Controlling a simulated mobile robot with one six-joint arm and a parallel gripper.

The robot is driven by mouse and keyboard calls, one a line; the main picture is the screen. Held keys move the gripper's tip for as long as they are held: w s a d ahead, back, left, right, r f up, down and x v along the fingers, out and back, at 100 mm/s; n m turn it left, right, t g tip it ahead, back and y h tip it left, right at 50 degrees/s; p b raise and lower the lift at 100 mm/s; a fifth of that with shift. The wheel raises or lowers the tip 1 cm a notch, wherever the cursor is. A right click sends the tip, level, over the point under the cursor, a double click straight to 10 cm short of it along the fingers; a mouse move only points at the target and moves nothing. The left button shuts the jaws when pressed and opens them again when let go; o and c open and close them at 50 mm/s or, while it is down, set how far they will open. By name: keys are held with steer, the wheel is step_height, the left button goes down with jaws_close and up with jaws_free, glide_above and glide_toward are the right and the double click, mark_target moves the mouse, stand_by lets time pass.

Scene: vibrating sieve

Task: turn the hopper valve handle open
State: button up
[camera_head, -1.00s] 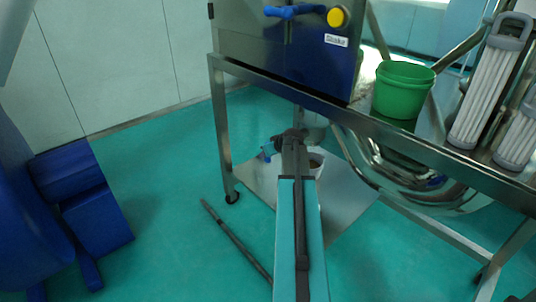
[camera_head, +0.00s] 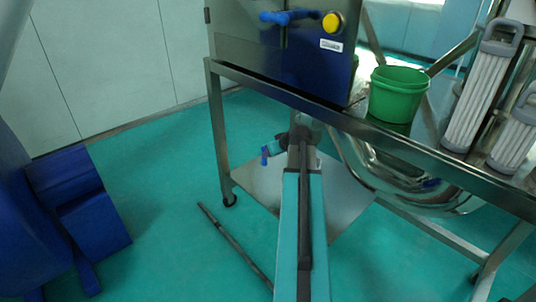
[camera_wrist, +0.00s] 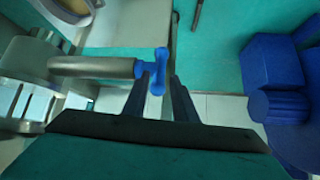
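The blue valve handle (camera_wrist: 158,72) is a short crossbar at the end of a grey metal cylinder (camera_wrist: 95,67) that comes in from the left in the wrist view. My gripper (camera_wrist: 162,76) has its two dark fingers apart, with the handle between or just in front of their tips. The left finger is very close to the handle, and a gap shows at the right finger; contact cannot be told. In the head view my arm hides most of the valve and the gripper. A small blue part (camera_head: 265,155) shows left of the arm's end, below the table.
A metal table (camera_head: 280,92) carries a cabinet with a blue door handle (camera_head: 290,17) and a green bucket (camera_head: 397,95). Curved shiny metal hangs below. A container (camera_wrist: 50,14) shows at the wrist view's upper left. A dark bar (camera_head: 233,240) lies on the floor.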

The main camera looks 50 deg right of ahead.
steer(key=v, duration=0.6)
steer(key=shift+p, duration=0.3)
steer(key=shift+w, duration=0.1)
